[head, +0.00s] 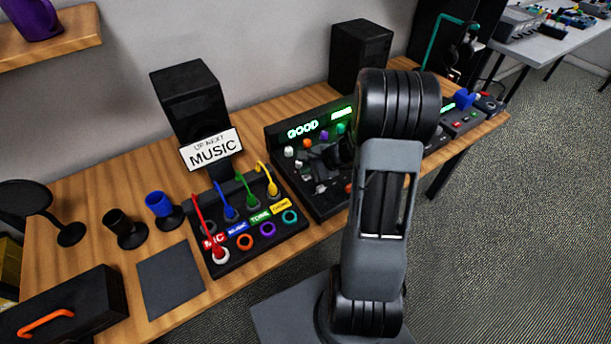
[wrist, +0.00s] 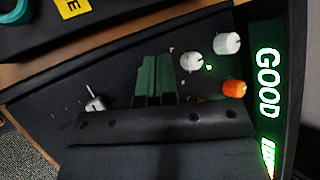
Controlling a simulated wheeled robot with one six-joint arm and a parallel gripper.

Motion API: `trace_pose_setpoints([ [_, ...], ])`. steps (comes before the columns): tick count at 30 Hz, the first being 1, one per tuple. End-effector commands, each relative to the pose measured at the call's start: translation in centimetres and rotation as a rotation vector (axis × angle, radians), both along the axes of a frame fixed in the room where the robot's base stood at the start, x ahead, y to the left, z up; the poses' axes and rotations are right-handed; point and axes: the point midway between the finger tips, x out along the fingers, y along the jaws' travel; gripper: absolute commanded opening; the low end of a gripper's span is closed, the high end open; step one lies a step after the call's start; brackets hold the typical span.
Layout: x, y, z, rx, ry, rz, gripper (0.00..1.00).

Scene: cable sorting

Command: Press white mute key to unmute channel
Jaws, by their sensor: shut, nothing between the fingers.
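The dark mixer console (head: 296,186) stands on the wooden table, with a lit green display reading GOOD (head: 303,129). In the wrist view, my gripper (wrist: 157,62) is shut and empty over the console's dark face. White knobs (wrist: 193,62) and (wrist: 228,43) and an orange knob (wrist: 235,88) lie right of the fingers. A small white control (wrist: 95,103) is at their left; I cannot tell whether it is the mute key. In the head view, my arm hides much of the console's right side, and I cannot tell whether the fingertips touch it.
A cable panel (head: 262,213) with coloured plugs and sockets sits left of the console. Behind stand two black speakers (head: 186,98) and (head: 360,55), with a MUSIC sign (head: 212,150) before one. Red-buttoned devices (head: 462,122) are right of my arm. A grey mat (head: 170,279) lies bare.

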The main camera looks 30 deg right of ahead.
Motion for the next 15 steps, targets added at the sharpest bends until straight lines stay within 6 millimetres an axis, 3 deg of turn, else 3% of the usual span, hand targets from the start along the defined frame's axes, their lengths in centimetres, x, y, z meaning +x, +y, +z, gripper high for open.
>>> trace_pose_setpoints([
  [8, 0.0, 0.0, 0.0, 0.0, 0.001, 0.0, 0.0],
  [15, 0.0, 0.0, 1.4, 0.0, 0.0, 0.0, 0.0],
])
